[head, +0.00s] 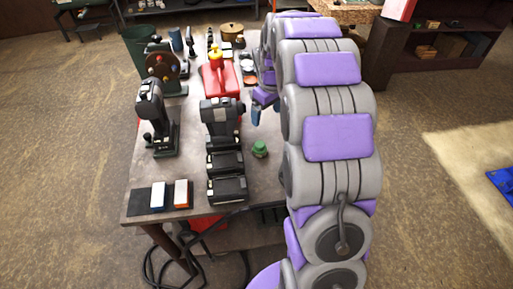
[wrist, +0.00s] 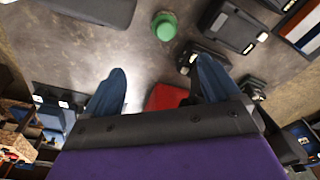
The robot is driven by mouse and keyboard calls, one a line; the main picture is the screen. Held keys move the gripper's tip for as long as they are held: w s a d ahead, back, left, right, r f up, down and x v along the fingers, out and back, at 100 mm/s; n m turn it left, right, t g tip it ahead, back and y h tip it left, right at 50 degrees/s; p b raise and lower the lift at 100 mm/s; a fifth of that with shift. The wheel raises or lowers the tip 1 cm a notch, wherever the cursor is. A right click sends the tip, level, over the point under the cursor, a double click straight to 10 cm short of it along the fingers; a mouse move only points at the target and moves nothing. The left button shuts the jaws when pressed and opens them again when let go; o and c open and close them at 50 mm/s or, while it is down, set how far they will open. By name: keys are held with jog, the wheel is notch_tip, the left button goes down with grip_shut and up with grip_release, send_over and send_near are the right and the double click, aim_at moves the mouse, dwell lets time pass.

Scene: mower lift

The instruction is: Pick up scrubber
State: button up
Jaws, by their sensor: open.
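A small green round object with a knobbed top, likely the scrubber (head: 260,149), stands on the workbench (head: 265,185) right of the black tool and battery packs. It also shows in the wrist view (wrist: 164,26) near the top middle, beyond the fingertips. My gripper (wrist: 162,76) is open and empty, with its two blue fingers spread apart. In the head view my gripper (head: 257,114) is above the bench, farther back than the green object and apart from it. My arm hides the right side of the bench.
A black cordless tool (head: 221,118) and battery packs (head: 227,188) stand close left of the green object. A drill (head: 152,115), a red can (head: 217,76) and two sharpening blocks (head: 158,194) are also on the bench. Bare bench surrounds the green object's front and right.

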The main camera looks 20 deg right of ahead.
jog(key=b, duration=0.1)
send_over(261, 143)
jog(key=a, duration=0.1)
notch_tip(261, 143, down, 5)
jog(key=f, duration=0.2)
jog(key=d+f+b, duration=0.1)
jog(key=f, duration=0.4)
jog(key=shift+d, duration=0.4)
jog(key=f, duration=0.1)
jog(key=a+f+b, duration=0.1)
jog(key=f, duration=0.1)
jog(key=a+f+b, duration=0.1)
jog(key=shift+a+f, duration=0.1)
jog(key=shift+f, duration=0.05)
jog(key=shift+w+f, duration=0.1)
jog(key=shift+f, duration=0.15)
jog(key=shift+d, duration=0.8)
jog(key=shift+c, duration=1.3)
jog(key=shift+a, duration=0.65)
jog(key=c, duration=0.6)
jog(key=shift+d, duration=0.15)
jog(key=c, duration=0.3)
jog(key=shift+d, duration=0.35)
